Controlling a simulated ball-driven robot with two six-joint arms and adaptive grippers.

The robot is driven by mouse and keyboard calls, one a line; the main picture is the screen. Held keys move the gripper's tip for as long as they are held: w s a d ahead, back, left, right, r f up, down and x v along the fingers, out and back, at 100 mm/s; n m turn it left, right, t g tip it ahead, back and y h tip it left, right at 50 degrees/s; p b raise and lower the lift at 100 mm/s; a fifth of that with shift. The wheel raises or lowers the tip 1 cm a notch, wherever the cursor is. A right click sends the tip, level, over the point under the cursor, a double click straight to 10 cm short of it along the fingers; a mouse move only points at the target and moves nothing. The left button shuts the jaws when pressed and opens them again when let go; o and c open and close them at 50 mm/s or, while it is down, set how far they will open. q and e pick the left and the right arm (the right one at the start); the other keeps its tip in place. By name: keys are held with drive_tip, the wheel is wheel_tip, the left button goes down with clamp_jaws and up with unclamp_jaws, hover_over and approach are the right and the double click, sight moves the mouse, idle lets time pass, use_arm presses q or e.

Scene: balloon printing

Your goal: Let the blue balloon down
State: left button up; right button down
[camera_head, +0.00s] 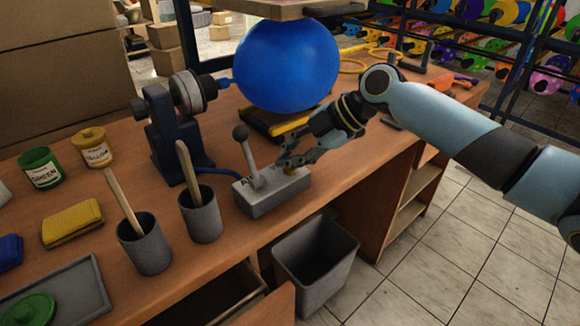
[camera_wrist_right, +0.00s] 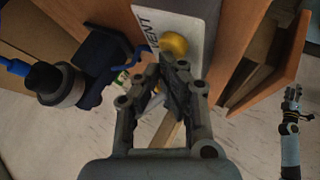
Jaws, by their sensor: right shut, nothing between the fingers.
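The blue balloon (camera_head: 287,66) is round and full, on the nozzle of the dark blue inflator (camera_head: 172,128), under a wooden board. A grey control box (camera_head: 275,195) with a ball-topped lever (camera_head: 241,140) stands on the bench in front of it. Its yellow button (camera_wrist_right: 174,43) shows in the right wrist view beside the letters "ENT". My right gripper (camera_head: 284,166) is shut and empty, its tips close to the button; I cannot tell if they touch it. In the wrist view, what looks like my left gripper (camera_wrist_right: 292,92) is small at the right; its jaws are unclear.
Two grey cups (camera_head: 144,247) with wooden sticks stand left of the control box. Paint tins (camera_head: 41,167), a yellow sponge (camera_head: 72,222) and a grey tray (camera_head: 84,290) lie further left. A grey bin (camera_head: 315,262) stands on the floor by an open drawer (camera_head: 235,300).

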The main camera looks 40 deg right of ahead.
sight(290, 170)
drive_tip(key=shift+f+b, duration=0.3)
drive_tip(key=shift+f, duration=0.05)
drive_tip(key=shift+r, duration=0.1)
idle(4.0)
drive_tip(key=shift+r+p, duration=0.6)
drive_tip(key=shift+r, duration=0.25)
drive_tip(key=shift+r+p, duration=1.7)
drive_tip(key=shift+r, duration=0.9)
drive_tip(key=shift+s+f, duration=0.1)
drive_tip(key=shift+f, duration=0.05)
